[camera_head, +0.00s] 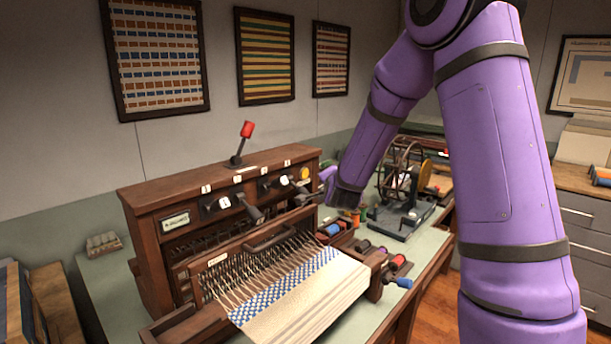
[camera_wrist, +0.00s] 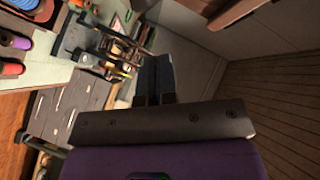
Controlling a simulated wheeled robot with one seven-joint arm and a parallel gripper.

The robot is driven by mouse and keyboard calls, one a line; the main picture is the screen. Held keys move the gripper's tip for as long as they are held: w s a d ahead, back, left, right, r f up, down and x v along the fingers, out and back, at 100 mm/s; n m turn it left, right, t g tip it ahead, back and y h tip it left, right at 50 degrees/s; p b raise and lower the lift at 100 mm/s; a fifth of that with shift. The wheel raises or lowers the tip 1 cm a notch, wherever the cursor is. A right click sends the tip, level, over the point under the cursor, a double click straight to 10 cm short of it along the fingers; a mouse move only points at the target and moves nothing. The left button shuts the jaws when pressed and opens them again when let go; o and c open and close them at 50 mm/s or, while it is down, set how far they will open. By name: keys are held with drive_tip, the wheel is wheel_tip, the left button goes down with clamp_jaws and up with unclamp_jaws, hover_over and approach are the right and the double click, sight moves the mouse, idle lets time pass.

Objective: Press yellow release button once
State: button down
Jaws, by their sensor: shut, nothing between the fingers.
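The yellow button (camera_head: 304,173) sits at the right end of the control panel on the dark wooden loom (camera_head: 150,220). My gripper (camera_head: 299,194) is at the right end of the loom, close below the yellow button in the head view. I cannot tell whether it touches the panel. In the wrist view, my gripper's two dark fingers (camera_wrist: 155,60) are together with nothing between them. The yellow button cannot be made out in the wrist view.
A red-tipped lever (camera_head: 246,130) stands on top of the loom. Black knobs and a dark handle (camera_head: 250,207) stick out from its front. Patterned cloth (camera_head: 310,285) stretches forward. A spinning-wheel device (camera_head: 405,190) and thread spools (camera_head: 396,262) are to the right.

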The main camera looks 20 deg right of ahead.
sight(305, 174)
drive_tip(key=shift+w+a, duration=0.4)
drive_tip(key=shift+w, duration=0.55)
drive_tip(key=shift+w+a, duration=0.35)
drive_tip(key=shift+w, duration=0.65)
drive_tip(key=shift+w+a, duration=0.4)
drive_tip(key=shift+w, duration=0.55)
drive_tip(key=shift+w, duration=0.1)
drive_tip(key=shift+w+a, duration=0.2)
drive_tip(key=shift+w, duration=0.1)
drive_tip(key=shift+w+a, duration=0.2)
drive_tip(key=shift+w, duration=0.25)
idle(0.8)
drive_tip(key=shift+s, duration=0.15)
drive_tip(key=shift+s+d, duration=0.3)
drive_tip(key=shift+s, duration=0.4)
